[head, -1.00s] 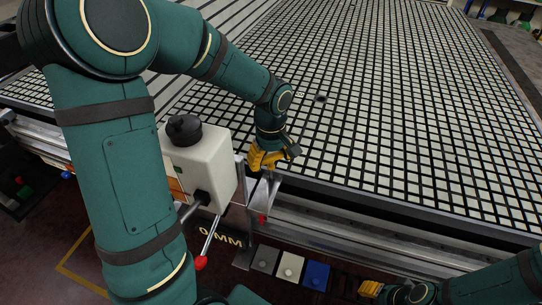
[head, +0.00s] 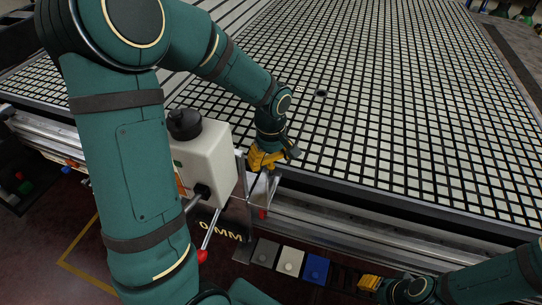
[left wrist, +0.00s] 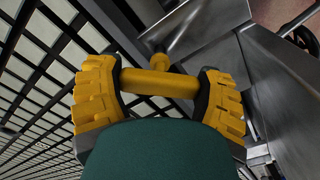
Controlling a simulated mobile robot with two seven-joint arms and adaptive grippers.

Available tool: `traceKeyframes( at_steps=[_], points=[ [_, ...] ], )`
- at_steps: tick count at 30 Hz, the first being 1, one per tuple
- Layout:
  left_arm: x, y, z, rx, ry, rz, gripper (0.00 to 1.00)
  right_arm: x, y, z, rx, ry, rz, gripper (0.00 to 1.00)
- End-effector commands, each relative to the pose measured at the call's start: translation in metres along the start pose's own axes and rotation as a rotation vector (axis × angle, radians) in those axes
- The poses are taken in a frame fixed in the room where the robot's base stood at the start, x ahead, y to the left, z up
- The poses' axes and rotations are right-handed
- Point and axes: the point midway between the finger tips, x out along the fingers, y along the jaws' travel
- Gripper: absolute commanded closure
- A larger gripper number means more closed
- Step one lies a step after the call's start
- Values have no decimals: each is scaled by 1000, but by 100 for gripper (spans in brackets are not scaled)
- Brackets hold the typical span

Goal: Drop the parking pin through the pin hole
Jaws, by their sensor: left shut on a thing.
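The parking pin (left wrist: 158,84) is yellow with a crossbar handle and a short stem. My left gripper (left wrist: 157,90) is shut on the crossbar, one yellow ridged finger at each end. The stem points away from the camera, towards a grey metal bracket (left wrist: 203,38). I cannot tell whether its tip is in a hole; the pin hole is not clearly visible. In the head view my left gripper (head: 265,158) is at the table's front edge, just above the bracket (head: 262,188), and hides the pin. My right gripper (head: 369,283) is low at the front, its opening unclear.
The grid table (head: 400,120) fills the back, with a small dark round hole (head: 321,93) in it. A white box with a black cap (head: 205,155) stands left of my left gripper. A red-tipped lever (head: 203,256) and grey, white and blue blocks (head: 290,262) are in front.

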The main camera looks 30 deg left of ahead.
Motion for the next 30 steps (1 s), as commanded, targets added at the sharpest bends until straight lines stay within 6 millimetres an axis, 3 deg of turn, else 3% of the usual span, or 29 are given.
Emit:
traceKeyframes(
  at_steps=[30],
  points=[
    [23, 0, 0, -1, 0, 0, 68, 0, 0, 0, 0, 0, 0, 53]
  ],
)
